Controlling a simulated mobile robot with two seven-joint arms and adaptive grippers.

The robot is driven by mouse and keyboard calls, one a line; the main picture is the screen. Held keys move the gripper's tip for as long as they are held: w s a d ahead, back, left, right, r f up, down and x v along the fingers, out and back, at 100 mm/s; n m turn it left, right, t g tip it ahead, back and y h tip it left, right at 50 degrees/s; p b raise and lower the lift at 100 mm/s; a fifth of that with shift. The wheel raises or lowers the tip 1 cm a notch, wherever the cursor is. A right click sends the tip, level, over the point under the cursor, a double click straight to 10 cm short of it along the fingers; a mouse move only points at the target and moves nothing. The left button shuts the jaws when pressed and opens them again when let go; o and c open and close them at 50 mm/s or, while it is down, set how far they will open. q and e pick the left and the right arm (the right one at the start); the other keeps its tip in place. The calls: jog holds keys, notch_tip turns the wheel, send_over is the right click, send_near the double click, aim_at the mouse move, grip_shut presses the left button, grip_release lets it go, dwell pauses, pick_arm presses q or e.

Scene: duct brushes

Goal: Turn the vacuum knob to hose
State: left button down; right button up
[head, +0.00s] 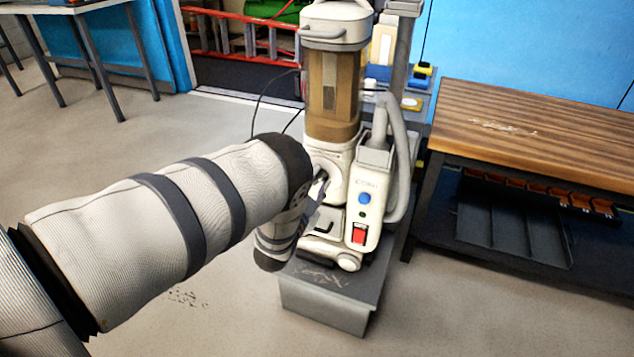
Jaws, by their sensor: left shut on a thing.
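The vacuum (333,92) stands upright on a grey platform (335,310) in the middle of the head view. It has a tan see-through canister, a white body and a front panel with a blue button (364,198) and a red switch (358,234). My left arm reaches in from the left, and its gripper (322,178) is at the round front of the white body, left of the panel. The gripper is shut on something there. The knob is mostly hidden behind my gripper and wrist, so its setting cannot be read. My right gripper is not in view.
A grey hose (397,150) loops down the vacuum's right side. A wooden-topped workbench (540,125) stands to the right, with a shelf of orange bins below. A red ladder (240,38) lies behind. The floor at lower right is clear.

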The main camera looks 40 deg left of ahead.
pick_arm(q)
jog(key=shift+f+m, duration=0.1)
jog(key=shift+m, duration=0.4)
jog(key=c, duration=1.7)
grip_release()
jog(key=v, duration=1.2)
